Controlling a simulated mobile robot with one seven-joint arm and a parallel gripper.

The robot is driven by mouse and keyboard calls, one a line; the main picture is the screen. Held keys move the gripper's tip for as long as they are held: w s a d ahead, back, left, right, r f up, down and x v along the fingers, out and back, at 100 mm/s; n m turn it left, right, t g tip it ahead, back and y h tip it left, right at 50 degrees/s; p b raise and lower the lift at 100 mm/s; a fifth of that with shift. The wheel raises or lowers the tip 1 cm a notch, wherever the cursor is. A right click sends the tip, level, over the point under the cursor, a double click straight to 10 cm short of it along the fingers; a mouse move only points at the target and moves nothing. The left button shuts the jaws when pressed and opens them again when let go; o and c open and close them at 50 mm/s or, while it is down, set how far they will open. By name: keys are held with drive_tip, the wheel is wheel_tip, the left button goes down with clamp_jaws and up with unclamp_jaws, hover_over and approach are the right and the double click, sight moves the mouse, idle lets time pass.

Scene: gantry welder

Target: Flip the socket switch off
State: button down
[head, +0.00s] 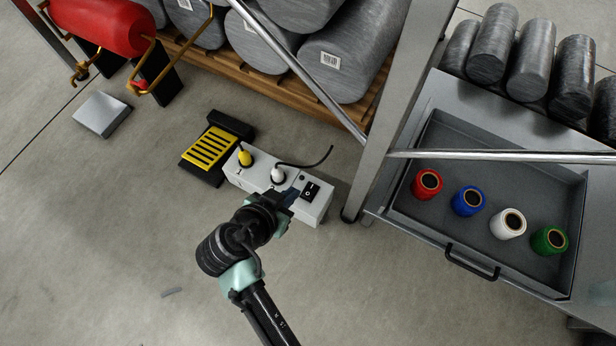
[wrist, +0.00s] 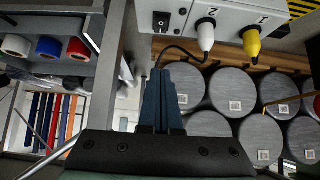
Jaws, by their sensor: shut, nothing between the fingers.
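The socket box (head: 268,180) is a long white block on the floor. It has a yellow plug (head: 245,158) and a white plug (head: 278,174) in it. A black rocker switch (head: 311,190) sits at its right end. In the wrist view the switch (wrist: 161,22) shows near the top, left of the white plug (wrist: 206,36) and yellow plug (wrist: 251,41). My gripper (head: 290,197) is shut and empty, just left of the switch in the head view. In the wrist view my fingers (wrist: 160,85) point toward the switch. I cannot tell whether they touch the box.
A yellow and black pedal (head: 210,148) lies left of the box. A metal frame leg (head: 355,205) stands close on its right. A drawer (head: 400,205) with coloured spools is farther right. Grey cylinders (head: 345,60) lie on a pallet behind.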

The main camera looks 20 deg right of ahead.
drive_tip(key=b, duration=0.7)
hover_over(312, 183)
drive_tip(key=s+a, duration=0.2)
wheel_tip(312, 183, down, 8)
drive_tip(key=shift+w+r, duration=0.1)
drive_tip(key=shift+r, duration=0.05)
wheel_tip(312, 183, down, 2)
drive_tip(key=shift+a+f+b, duration=0.1)
drive_tip(key=shift+b, duration=0.95)
drive_tip(key=shift+f+b, duration=0.55)
drive_tip(key=shift+f, duration=0.05)
drive_tip(key=shift+r+p, duration=0.15)
drive_tip(key=shift+p, duration=0.25)
drive_tip(key=shift+p, duration=0.3)
drive_tip(key=shift+f, duration=0.25)
drive_tip(key=shift+w, duration=0.1)
